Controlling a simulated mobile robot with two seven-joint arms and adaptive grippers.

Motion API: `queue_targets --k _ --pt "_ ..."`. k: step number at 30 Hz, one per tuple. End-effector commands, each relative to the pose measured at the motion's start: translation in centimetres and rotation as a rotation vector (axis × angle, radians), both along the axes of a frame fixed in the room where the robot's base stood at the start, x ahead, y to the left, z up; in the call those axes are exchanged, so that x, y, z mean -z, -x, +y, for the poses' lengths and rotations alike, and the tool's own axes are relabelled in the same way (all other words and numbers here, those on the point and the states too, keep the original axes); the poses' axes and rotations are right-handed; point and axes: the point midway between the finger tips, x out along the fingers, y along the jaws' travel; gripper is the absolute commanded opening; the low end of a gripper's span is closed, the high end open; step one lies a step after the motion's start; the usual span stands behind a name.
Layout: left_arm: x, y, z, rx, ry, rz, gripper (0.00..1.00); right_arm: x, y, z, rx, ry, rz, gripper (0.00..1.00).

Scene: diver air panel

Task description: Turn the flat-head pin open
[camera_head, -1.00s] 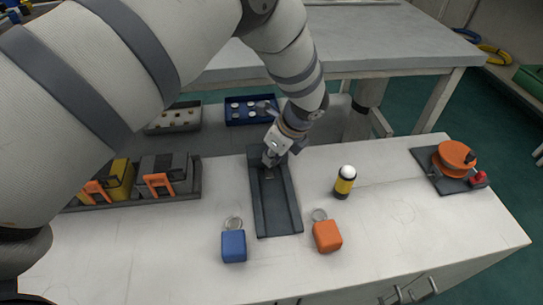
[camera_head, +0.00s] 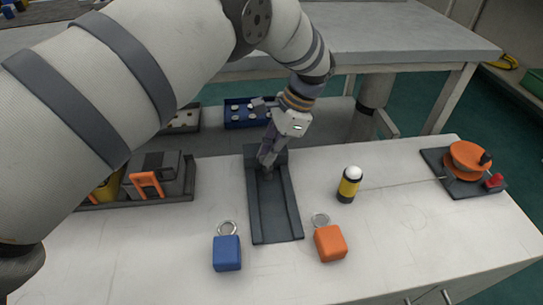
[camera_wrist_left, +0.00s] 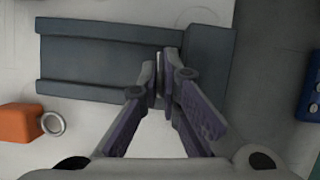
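A dark grey panel (camera_head: 273,228) with a raised block at its far end lies on the white bench. It also shows in the wrist view (camera_wrist_left: 95,68), with the block at the right. My left gripper (camera_head: 266,166) points down at the panel's far end, near the block. In the wrist view its fingertips (camera_wrist_left: 163,80) are almost together, with a thin pale strip, which looks like the flat-head pin (camera_wrist_left: 160,66), between them. The fingers hide most of the pin, so its angle cannot be told. My right gripper is not in view.
A blue block (camera_head: 227,254) and an orange block (camera_head: 330,243), each with a ring, lie near the panel. A yellow-black bottle with a white top (camera_head: 349,184) stands to the right. An orange reel (camera_head: 467,160) is farther right, a grey tray (camera_head: 120,200) left.

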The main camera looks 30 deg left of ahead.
Motion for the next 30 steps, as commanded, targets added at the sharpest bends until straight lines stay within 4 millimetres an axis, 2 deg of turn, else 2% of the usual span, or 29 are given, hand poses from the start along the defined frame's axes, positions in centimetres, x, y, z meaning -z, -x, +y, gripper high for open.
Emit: queue_targets --k 1,15,30 --pt "0.8 0.4 -0.1 -0.046 0.005 0.015 0.0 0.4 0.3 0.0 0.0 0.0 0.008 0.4" --pt "0.6 0.3 0.1 -0.414 0.002 0.014 0.0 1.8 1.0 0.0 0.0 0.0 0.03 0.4" --pt "0.4 0.2 0.1 -0.557 0.001 0.013 0.0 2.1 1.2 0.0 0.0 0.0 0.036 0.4"
